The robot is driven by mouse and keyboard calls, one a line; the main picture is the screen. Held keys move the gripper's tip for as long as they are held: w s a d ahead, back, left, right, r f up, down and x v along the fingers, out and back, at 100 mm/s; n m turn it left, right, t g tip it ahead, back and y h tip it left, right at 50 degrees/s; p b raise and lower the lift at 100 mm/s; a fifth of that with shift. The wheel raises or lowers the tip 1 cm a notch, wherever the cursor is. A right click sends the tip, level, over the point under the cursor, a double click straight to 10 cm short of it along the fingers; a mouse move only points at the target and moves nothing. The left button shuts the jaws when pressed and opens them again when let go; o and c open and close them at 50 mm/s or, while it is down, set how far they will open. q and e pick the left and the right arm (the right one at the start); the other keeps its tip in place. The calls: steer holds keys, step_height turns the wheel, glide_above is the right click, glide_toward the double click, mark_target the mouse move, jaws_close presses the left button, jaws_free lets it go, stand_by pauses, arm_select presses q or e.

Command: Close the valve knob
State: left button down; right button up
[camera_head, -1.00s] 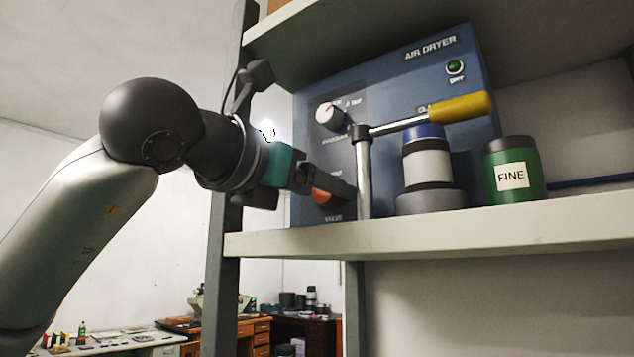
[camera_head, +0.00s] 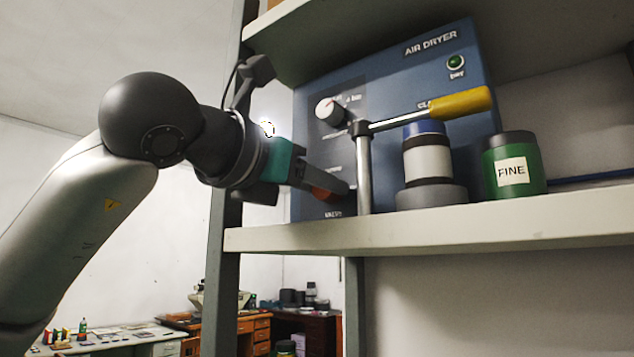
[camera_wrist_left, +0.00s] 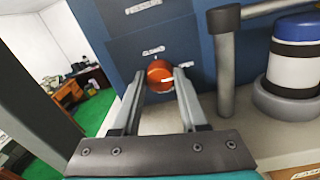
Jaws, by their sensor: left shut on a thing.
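The valve knob (camera_wrist_left: 160,74) is a round orange-red knob low on the front of the blue air dryer (camera_wrist_left: 124,48). In the head view the knob (camera_head: 322,194) is partly hidden by the gripper's fingers. My left gripper (camera_wrist_left: 161,78) has one finger on each side of the knob and is shut on it. In the head view my left gripper (camera_head: 342,187) reaches in from the left, just left of a metal post. My right gripper is not in view.
A metal post (camera_head: 364,175) with a yellow-handled bar (camera_head: 458,104) stands close to the right of my left gripper. A blue-topped jar (camera_head: 428,162) on a grey base and a green FINE jar (camera_head: 513,167) stand on the shelf (camera_head: 440,226). Another shelf hangs above.

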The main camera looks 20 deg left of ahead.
arm_select(q)
steer(key=n+b, duration=0.3)
steer(key=shift+f, duration=0.15)
steer(key=n+b, duration=0.3)
steer(key=n, duration=0.1)
steer(key=shift+n, duration=0.3)
steer(key=n+b, duration=0.2)
steer(key=n, duration=0.3)
steer(key=shift+a+g, duration=0.15)
steer(key=shift+g, duration=0.15)
steer(key=n+b, duration=0.2)
steer(key=n, duration=0.2)
steer(key=shift+n, duration=0.4)
steer(key=shift+r, duration=0.2)
steer(key=shift+c, duration=2.2)
jaws_free()
